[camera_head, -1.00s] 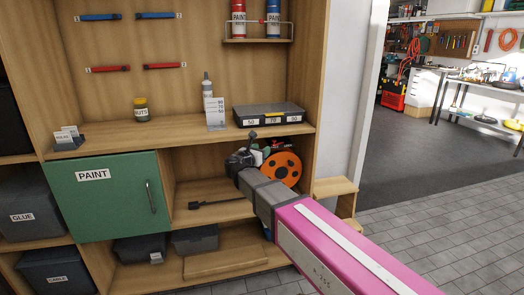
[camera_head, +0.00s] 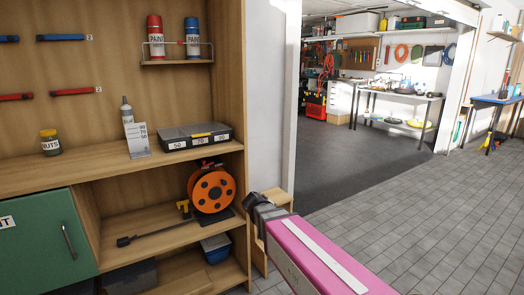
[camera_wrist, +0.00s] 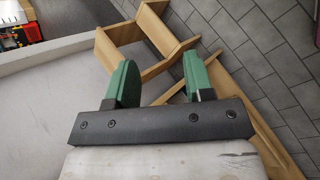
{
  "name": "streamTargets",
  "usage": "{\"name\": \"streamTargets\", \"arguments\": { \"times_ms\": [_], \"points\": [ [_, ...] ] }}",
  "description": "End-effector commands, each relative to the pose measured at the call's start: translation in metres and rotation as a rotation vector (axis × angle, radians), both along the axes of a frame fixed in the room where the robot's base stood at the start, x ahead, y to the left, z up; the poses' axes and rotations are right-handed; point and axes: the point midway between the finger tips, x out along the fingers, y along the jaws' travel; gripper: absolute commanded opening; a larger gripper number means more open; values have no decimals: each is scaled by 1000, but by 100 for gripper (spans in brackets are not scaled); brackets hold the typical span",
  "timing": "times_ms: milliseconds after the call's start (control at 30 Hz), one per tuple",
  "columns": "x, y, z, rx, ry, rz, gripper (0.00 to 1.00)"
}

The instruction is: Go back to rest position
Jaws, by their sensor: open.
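My gripper shows in the wrist view (camera_wrist: 160,80) with its two green fingers apart and nothing between them. Beyond the fingers are a wooden step stool and the grey tiled floor. In the head view my pink arm reaches up from the lower right. Its dark wrist end is in front of the wooden step stool (camera_head: 278,199), to the right of the shelf unit. The fingers are hidden in the head view.
The wooden shelf unit (camera_head: 228,90) stands at left, with an orange cable reel (camera_head: 212,191), a black organizer case (camera_head: 196,136) and a green cabinet door (camera_head: 45,238). A white wall (camera_head: 268,100) is beside it. Tiled floor (camera_head: 420,210) at right is clear.

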Motion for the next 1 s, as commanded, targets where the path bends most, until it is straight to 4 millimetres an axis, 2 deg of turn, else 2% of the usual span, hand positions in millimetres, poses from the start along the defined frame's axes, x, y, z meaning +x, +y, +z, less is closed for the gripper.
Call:
{"name": "streamTargets", "arguments": {
  "times_ms": [33,200,433,600,700,967,1000],
  "points": [
    [-12,-21,-11,66,9,-88,48],
    [-46,-70,-43,298,28,-399,48],
    [-94,-117,-74,575,54,-841,48],
    [-119,-134,-86,713,70,-1091,48],
    [-127,-138,-89,756,75,-1175,48],
    [-129,-140,-90,779,80,-1221,48],
    [-129,-140,-90,778,79,-1220,43]
  ]
}}
